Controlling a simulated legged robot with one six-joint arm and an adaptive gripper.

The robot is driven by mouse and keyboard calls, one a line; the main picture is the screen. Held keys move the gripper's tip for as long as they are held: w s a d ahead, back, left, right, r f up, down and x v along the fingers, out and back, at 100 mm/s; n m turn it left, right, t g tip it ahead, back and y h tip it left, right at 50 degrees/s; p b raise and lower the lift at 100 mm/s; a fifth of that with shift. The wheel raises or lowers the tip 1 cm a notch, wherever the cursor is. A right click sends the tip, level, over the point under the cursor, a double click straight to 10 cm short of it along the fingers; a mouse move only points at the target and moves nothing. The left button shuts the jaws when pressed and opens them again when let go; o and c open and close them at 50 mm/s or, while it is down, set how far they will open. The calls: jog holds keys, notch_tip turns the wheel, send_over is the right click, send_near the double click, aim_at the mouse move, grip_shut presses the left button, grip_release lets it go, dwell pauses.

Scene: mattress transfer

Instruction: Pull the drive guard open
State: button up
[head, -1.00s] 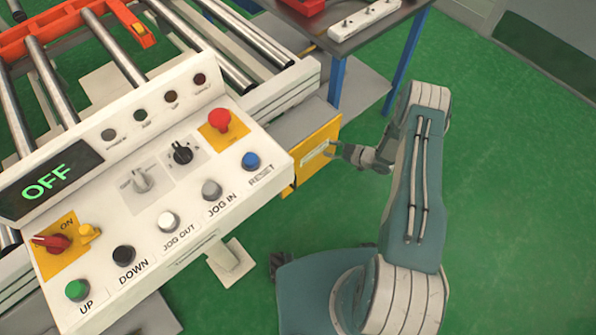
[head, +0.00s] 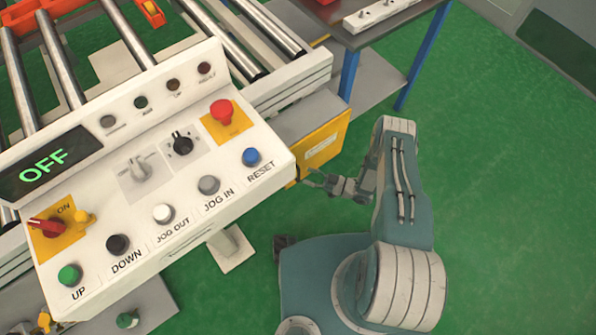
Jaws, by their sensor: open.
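The drive guard (head: 324,148) is a yellow panel with a pale label, on the side of the conveyor frame just right of the control console. Its lower left part is hidden behind the console. It looks closed against the frame. My gripper (head: 306,178) is open and empty, just below the guard's lower edge and beside the console's right corner. I cannot tell whether a fingertip touches the guard.
The control console (head: 150,190) stands close on the left, with buttons and a display reading OFF. A dark table (head: 400,22) with blue legs and a white power strip (head: 375,14) stands behind. Green floor on the right is clear.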

aim_at(299, 172)
jog(key=shift+x, duration=2.25)
jog(key=shift+w, duration=0.1)
jog(key=shift+c, duration=0.3)
jog(key=shift+d, duration=0.15)
grip_shut()
